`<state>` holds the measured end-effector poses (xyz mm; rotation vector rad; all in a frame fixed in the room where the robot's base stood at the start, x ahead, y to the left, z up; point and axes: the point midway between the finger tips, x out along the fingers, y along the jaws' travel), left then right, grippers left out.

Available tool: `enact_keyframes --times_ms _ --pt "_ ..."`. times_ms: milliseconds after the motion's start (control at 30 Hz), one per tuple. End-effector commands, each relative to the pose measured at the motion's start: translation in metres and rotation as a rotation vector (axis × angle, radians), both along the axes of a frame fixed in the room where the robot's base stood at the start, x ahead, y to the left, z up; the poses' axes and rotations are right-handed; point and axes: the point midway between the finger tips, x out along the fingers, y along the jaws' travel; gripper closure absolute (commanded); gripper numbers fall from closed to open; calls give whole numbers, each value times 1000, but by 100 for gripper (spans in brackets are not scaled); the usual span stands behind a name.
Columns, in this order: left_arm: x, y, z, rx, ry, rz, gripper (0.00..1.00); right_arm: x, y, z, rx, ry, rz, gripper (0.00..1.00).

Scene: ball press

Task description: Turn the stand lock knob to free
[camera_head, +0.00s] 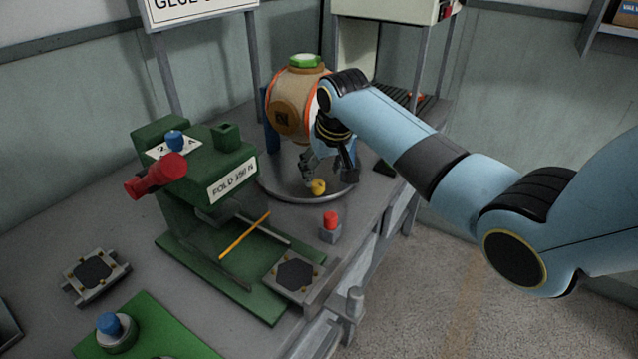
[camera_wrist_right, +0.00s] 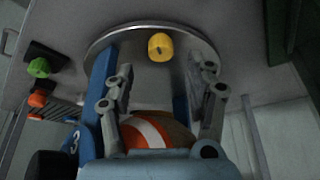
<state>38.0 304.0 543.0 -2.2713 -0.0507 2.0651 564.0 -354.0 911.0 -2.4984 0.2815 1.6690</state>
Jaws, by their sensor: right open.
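The yellow knob (camera_head: 318,186), which I take as the stand lock knob, sits at the front of the round grey stand base (camera_head: 284,192). In the right wrist view the knob (camera_wrist_right: 161,46) shows just beyond and between my fingertips. My right gripper (camera_head: 327,166) points down at the knob, with its fingers apart and empty. In the right wrist view the gripper (camera_wrist_right: 166,74) has a finger on either side, and I see no contact with the knob. A tan and orange ball (camera_head: 290,101) with a green cap rests above the base between blue supports. My left gripper is out of view.
A green press (camera_head: 205,165) with a red handle stands left of the stand. A red button (camera_head: 330,219) on a grey block is in front of the knob. A yellow-orange rod (camera_head: 246,233) crosses the press base. The bench's right edge runs close by the stand.

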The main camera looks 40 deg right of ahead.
Motion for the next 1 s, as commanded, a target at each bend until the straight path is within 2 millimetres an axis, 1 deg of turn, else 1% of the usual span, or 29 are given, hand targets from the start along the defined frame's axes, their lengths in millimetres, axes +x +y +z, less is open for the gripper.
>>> enact_keyframes --times_ms 33,100,200,300,433,667,767,1000 --pt "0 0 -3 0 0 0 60 4 0 -12 2 4 0 45" --pt "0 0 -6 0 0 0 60 9 -1 -24 2 4 -1 45" --pt "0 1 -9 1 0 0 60 15 -3 -38 1 1 0 45" --pt "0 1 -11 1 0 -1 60 18 -4 -47 1 2 1 45" --pt "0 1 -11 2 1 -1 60 20 -4 -51 1 0 3 45" --pt "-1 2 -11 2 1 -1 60 21 -4 -52 1 0 3 45" --pt "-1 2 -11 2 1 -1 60 21 -4 -52 1 0 3 57" --pt "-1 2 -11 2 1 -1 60 20 -4 -52 1 0 3 88"
